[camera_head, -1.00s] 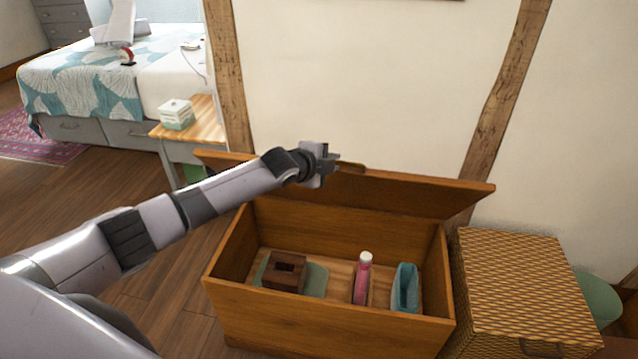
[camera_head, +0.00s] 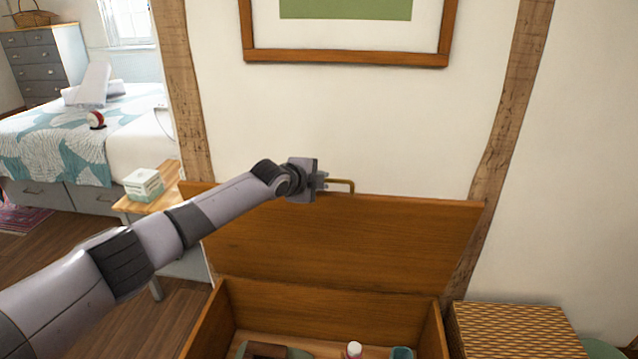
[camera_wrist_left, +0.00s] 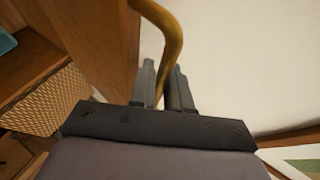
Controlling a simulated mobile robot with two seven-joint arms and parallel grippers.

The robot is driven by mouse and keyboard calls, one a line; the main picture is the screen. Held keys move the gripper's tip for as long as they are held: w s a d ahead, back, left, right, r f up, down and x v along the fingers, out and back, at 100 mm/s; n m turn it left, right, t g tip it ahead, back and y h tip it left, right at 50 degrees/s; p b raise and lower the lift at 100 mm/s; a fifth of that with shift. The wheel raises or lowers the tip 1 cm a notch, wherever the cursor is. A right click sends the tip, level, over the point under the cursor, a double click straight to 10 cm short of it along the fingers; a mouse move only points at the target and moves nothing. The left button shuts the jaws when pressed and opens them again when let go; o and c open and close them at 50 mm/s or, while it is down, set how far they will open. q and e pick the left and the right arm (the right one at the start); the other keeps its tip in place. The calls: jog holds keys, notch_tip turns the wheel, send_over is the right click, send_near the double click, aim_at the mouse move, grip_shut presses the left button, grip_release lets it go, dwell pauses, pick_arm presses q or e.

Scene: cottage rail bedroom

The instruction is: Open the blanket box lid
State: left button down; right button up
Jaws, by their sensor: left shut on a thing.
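The blanket box (camera_head: 432,328) stands against the wall with its wooden lid (camera_head: 350,245) raised and standing steeply up at the back. A brass-coloured handle (camera_head: 345,183) sits at the lid's top edge. My left gripper (camera_head: 324,181) is shut on the handle. In the left wrist view the two fingers (camera_wrist_left: 162,88) close around the bent handle bar (camera_wrist_left: 172,32), with the lid (camera_wrist_left: 105,40) to the left. My right gripper is not in view.
In the box are a dark brown block (camera_head: 266,351), a bottle with a white cap (camera_head: 353,349) and a teal item (camera_head: 402,352). A woven basket (camera_head: 520,332) stands close to the right. A bedside table (camera_head: 135,207) is left, and a framed picture (camera_head: 350,57) hangs above.

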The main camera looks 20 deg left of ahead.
pick_arm(q)
jog(key=shift+w+r, duration=0.15)
jog(key=shift+w, duration=0.2)
jog(key=c, duration=1.2)
grip_release()
jog(key=shift+o, duration=0.2)
jog(key=shift+s, duration=0.2)
jog(key=v, duration=0.7)
